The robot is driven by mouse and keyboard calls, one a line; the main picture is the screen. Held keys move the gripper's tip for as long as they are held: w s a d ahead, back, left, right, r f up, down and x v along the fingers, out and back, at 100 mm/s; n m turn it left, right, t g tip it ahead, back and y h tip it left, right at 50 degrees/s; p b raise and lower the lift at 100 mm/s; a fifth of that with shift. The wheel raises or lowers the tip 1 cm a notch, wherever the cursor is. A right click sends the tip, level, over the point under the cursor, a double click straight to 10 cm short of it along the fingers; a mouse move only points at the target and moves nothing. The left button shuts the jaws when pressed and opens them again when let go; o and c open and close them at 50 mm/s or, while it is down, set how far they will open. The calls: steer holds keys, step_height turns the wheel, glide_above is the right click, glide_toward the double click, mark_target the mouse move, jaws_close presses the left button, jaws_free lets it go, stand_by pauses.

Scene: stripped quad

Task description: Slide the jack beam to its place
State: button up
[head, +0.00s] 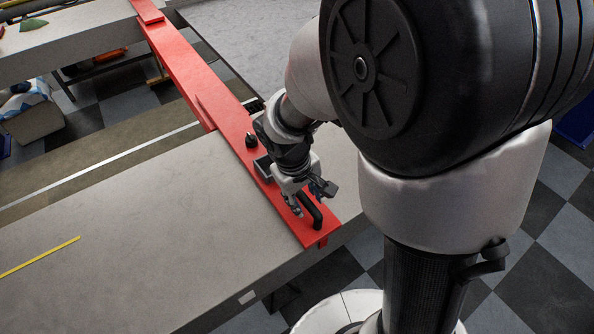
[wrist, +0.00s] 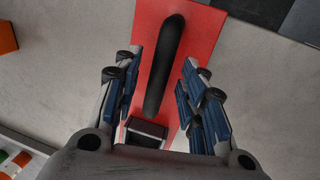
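The jack beam (head: 187,66) is a long red beam. It lies across the near grey table and reaches over a gap to another surface at the top left of the head view. A black bar handle (head: 312,210) stands on its near end; it also shows in the wrist view (wrist: 165,65). My gripper (head: 305,203) is over that end of the beam. In the wrist view my gripper (wrist: 160,95) is open, with one blue-padded finger on each side of the handle and a gap to both. The beam's underside is hidden.
The near table (head: 130,240) is mostly bare, with a yellow strip (head: 40,257) at the left. A black knob (head: 251,140) stands on the beam. The far surface (head: 75,42) carries a few items. A grey bin (head: 32,115) is on the checkered floor.

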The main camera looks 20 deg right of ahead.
steer(key=shift+c, duration=0.3)
jaws_close()
stand_by(0.6)
